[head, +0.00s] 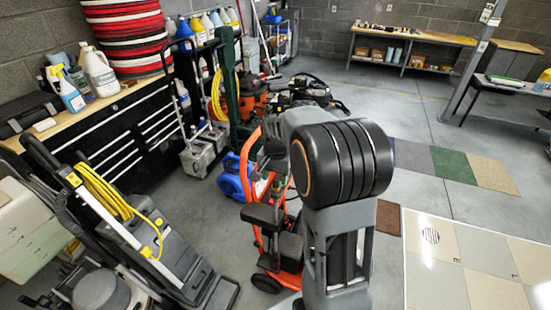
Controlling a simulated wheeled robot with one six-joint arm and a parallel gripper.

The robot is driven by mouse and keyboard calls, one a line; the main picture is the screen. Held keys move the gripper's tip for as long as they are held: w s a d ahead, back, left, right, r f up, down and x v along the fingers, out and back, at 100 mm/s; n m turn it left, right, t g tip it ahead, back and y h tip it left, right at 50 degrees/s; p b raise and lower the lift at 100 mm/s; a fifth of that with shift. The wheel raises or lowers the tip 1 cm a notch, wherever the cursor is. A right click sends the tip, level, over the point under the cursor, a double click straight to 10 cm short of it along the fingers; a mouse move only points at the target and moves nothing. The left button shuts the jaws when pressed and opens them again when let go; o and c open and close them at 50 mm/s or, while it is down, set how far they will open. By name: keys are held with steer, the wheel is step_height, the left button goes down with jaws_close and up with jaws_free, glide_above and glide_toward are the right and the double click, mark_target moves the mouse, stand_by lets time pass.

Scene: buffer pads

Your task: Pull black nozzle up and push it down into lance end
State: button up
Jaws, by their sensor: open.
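An orange-framed pressure washer (284,240) with black parts stands on the floor at the centre, partly hidden by my arm. My gripper (268,164) seems to be the small dark shape at the left of my thick black arm joint, over the upper part of the washer. It is open, and I see nothing held in it. Its fingers are too small and dark to make out well. I cannot pick out the black nozzle or the lance end; they are too small or hidden behind my arm.
A blue blower (233,178) stands just left of the washer. A black floor machine with a yellow cord (105,192) is at the lower left. A black tool chest (125,130) stands behind it.

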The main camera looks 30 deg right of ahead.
step_height(320, 180, up, 12)
steer(key=shift+b, duration=0.4)
stand_by(0.5)
steer(key=s+a+f+n+t, duration=0.2)
steer(key=s+a+n, duration=0.2)
steer(key=s, duration=0.4)
steer(key=s+a+f+n+t, duration=0.2)
steer(key=s+a+n, duration=0.3)
steer(key=s, duration=0.3)
steer(key=shift+f+t, duration=0.3)
steer(key=shift+f, duration=0.35)
